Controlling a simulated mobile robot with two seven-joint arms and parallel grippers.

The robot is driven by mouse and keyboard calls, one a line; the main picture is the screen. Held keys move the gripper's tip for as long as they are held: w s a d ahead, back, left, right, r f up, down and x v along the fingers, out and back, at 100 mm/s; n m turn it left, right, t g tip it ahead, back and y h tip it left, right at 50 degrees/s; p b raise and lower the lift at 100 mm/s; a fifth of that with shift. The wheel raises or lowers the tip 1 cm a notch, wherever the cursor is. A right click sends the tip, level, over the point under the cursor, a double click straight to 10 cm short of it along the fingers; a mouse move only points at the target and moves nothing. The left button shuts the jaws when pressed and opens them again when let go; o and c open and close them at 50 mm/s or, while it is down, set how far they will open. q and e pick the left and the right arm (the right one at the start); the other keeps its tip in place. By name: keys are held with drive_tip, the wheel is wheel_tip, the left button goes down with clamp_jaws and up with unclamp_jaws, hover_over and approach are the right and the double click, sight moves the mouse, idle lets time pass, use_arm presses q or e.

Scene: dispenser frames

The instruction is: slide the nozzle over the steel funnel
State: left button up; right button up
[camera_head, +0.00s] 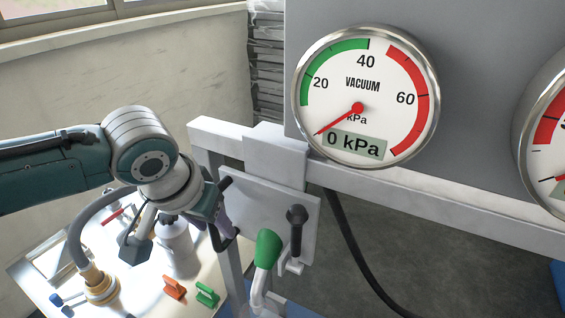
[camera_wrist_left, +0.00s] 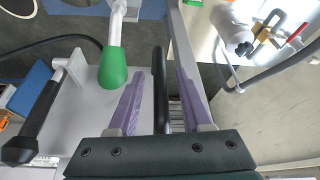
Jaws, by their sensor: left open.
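My left gripper (camera_head: 232,236) is at the left edge of a pale upright panel (camera_head: 262,215). In the left wrist view its two purple fingers (camera_wrist_left: 160,88) are apart, one on each side of a black bar handle (camera_wrist_left: 160,75). I cannot tell whether they touch it. A green-gripped lever (camera_head: 267,249) on a pale curved arm stands in front of the panel; its green grip (camera_wrist_left: 112,68) is left of the fingers in the wrist view. I cannot pick out the nozzle or the steel funnel for certain. My right gripper is not in view.
A second black handle (camera_head: 297,216) is on the panel's right. A pale rail (camera_head: 400,190) runs under the vacuum gauge (camera_head: 366,96), which reads 0 kPa. The bench (camera_head: 150,297) at lower left holds a pale bottle (camera_head: 180,250), a grey hose (camera_head: 78,225), and orange (camera_head: 174,287) and green (camera_head: 207,294) clips.

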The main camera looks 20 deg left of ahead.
use_arm(q)
clamp_jaws()
idle(1.4)
